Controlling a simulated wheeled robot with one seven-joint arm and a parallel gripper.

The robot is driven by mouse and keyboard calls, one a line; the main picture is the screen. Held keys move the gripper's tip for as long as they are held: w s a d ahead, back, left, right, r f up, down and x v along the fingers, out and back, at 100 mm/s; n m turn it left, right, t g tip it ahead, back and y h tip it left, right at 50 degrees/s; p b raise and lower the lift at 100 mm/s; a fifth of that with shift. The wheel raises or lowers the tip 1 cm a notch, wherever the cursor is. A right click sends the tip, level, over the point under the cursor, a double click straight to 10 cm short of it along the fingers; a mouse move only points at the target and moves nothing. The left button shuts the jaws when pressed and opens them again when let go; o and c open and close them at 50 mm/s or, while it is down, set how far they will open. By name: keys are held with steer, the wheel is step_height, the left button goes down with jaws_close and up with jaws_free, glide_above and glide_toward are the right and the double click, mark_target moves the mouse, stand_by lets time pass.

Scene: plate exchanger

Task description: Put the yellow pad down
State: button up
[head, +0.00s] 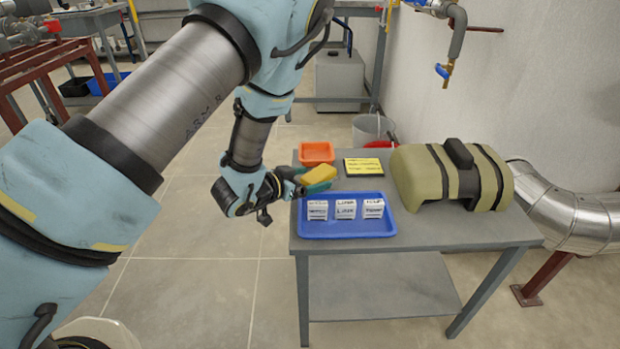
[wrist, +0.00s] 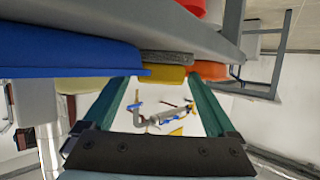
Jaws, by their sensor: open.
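The yellow pad (head: 319,176) is a small block on the grey table, between the orange tray and the blue tray. In the wrist view the pad (wrist: 166,75) shows a grey layer on the table side and appears to rest on the tabletop. My gripper (head: 310,183) reaches in from the left, low over the table's left edge. Its green fingers are apart, and in the wrist view the gripper (wrist: 163,86) has its fingertips near the two ends of the pad. Whether a finger touches the pad cannot be told.
The blue tray (head: 347,231) holds several labelled white blocks close in front. The orange tray (head: 316,153) is behind. A yellow note card (head: 363,166) lies behind the blue tray. A khaki strapped cover (head: 411,175) fills the table's right side. A bare strip (head: 450,235) runs along the front.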

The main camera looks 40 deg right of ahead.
steer(key=shift+r, duration=0.1)
steer(key=v, duration=1.2)
steer(key=w+a+r+n+t+y, duration=0.25)
steer(key=w+a+n+y, duration=0.2)
steer(key=w+a, duration=0.45)
steer(key=w+a+r+n+t+y, duration=0.1)
steer(key=w+a+n+t+y, duration=0.3)
steer(key=w+a, duration=0.55)
steer(key=s+a+r+n+g+y, duration=0.2)
steer(key=s+a, duration=0.3)
steer(key=a, duration=0.4)
steer(key=s+a+r+n+g+y, duration=0.3)
steer(key=s+a+r+n+g, duration=0.1)
steer(key=a, duration=0.5)
steer(key=s+r+n, duration=0.1)
steer(key=s, duration=0.1)
steer(key=shift+s+a, duration=0.25)
steer(key=shift+s, duration=0.05)
